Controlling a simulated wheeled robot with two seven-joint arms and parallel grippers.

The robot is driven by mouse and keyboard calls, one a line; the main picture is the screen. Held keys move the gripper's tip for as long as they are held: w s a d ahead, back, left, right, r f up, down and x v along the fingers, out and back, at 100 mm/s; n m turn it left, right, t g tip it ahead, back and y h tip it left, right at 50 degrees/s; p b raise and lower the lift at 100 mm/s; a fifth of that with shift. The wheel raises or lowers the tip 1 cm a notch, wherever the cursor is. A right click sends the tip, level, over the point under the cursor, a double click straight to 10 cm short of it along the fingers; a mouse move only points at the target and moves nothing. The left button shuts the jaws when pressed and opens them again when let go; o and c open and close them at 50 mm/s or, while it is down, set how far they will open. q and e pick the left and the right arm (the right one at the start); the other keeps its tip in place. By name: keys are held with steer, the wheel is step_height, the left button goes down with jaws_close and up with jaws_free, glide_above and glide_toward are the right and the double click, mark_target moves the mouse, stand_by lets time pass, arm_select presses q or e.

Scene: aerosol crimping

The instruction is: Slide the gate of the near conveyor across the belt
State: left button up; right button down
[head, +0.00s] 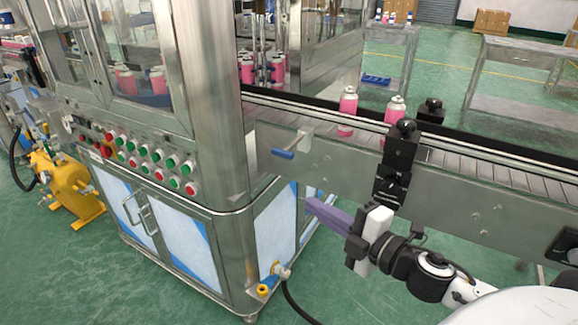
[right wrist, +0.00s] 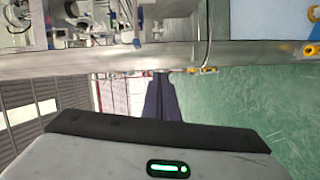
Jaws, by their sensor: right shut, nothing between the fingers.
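The near conveyor (head: 480,208) runs from the machine to the right edge of the head view, with a slatted belt (head: 475,165) between metal side rails. A metal rod with a blue grip (head: 283,154), which looks like the gate handle, sticks out from its near side beside the machine. Whether a gate plate crosses the belt I cannot tell. My right gripper (head: 311,203) is shut and empty, below and slightly right of the blue grip, apart from it. Its purple fingers (right wrist: 160,98) are together in the right wrist view. My left gripper is out of view.
Pink cans (head: 347,110) (head: 394,112) stand on the belt. Black sensor boxes (head: 400,150) are mounted on the conveyor's near side, close to my right arm. The machine cabinet with a button panel (head: 150,155) stands left. Green floor is open in front.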

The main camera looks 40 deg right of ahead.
mark_target(288, 151)
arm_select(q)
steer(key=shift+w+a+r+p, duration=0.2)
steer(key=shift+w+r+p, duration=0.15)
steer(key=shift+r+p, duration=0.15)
arm_select(e)
steer(key=w+d+r+n+y, duration=0.1)
steer(key=w+r+n, duration=0.2)
steer(key=w, duration=0.9)
steer(key=shift+d+r+t, duration=0.15)
steer(key=shift+r+t, duration=0.15)
steer(key=shift+r, duration=0.25)
steer(key=shift+w, duration=0.1)
arm_select(q)
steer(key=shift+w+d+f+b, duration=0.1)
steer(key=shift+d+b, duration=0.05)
steer(key=shift+b, duration=0.15)
arm_select(e)
steer(key=d, duration=0.1)
steer(key=w+d, duration=0.1)
steer(key=d, duration=0.1)
steer(key=shift+w+d, duration=0.2)
steer(key=shift+a, duration=0.1)
